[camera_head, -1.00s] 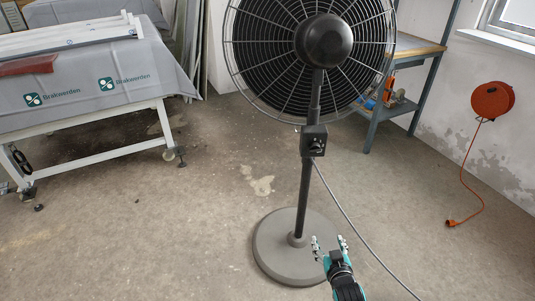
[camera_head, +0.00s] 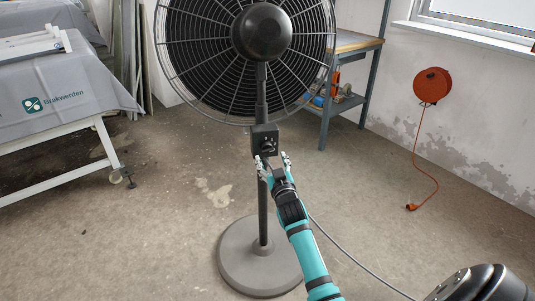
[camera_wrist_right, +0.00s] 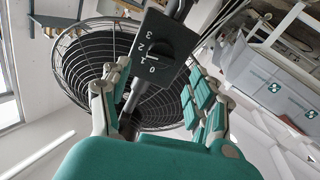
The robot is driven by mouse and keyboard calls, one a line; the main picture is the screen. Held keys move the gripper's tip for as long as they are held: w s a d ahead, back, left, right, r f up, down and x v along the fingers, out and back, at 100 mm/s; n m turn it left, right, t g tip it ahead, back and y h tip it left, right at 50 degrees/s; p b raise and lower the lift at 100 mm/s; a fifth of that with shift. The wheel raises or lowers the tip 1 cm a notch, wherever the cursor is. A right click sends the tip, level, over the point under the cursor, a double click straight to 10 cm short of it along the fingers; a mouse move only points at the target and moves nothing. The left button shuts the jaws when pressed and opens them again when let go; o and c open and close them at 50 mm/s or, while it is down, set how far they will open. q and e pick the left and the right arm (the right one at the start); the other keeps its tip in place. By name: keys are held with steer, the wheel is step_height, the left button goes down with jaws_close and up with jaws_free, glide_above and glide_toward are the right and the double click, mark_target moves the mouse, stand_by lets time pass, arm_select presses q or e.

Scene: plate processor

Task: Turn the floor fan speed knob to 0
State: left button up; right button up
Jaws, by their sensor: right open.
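The floor fan (camera_head: 262,35) stands on a round grey base (camera_head: 240,270), with a dark control box (camera_head: 264,139) on its pole. The speed knob (camera_head: 267,148) is on the front of the box. In the right wrist view the box face (camera_wrist_right: 163,45) shows the digits 3, 2, 1 and 0 beside the dark knob; I cannot tell clearly which digit it points to. My right gripper (camera_head: 274,162) is open just below and in front of the box. In the wrist view its fingers (camera_wrist_right: 158,75) are spread to either side of the box's lower end. My left gripper is out of view.
A cable (camera_head: 350,255) runs from the fan along the floor to the right. A covered table (camera_head: 60,105) stands at left. A shelf (camera_head: 350,42) is behind the fan, and an orange cable reel (camera_head: 432,86) hangs on the right wall. Floor around the base is mostly clear.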

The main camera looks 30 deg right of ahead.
mark_target(268, 151)
steer(key=x, duration=0.4)
steer(key=shift+w+d+b, duration=0.1)
steer(key=shift+w+b, duration=0.2)
steer(key=shift+b, duration=0.05)
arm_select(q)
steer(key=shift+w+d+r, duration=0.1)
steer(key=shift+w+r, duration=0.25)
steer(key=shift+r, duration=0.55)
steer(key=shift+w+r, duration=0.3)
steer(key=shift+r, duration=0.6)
arm_select(e)
steer(key=shift+w+d, duration=0.2)
steer(key=shift+w, duration=0.4)
steer(key=c, duration=1.1)
steer(key=shift+c, duration=0.2)
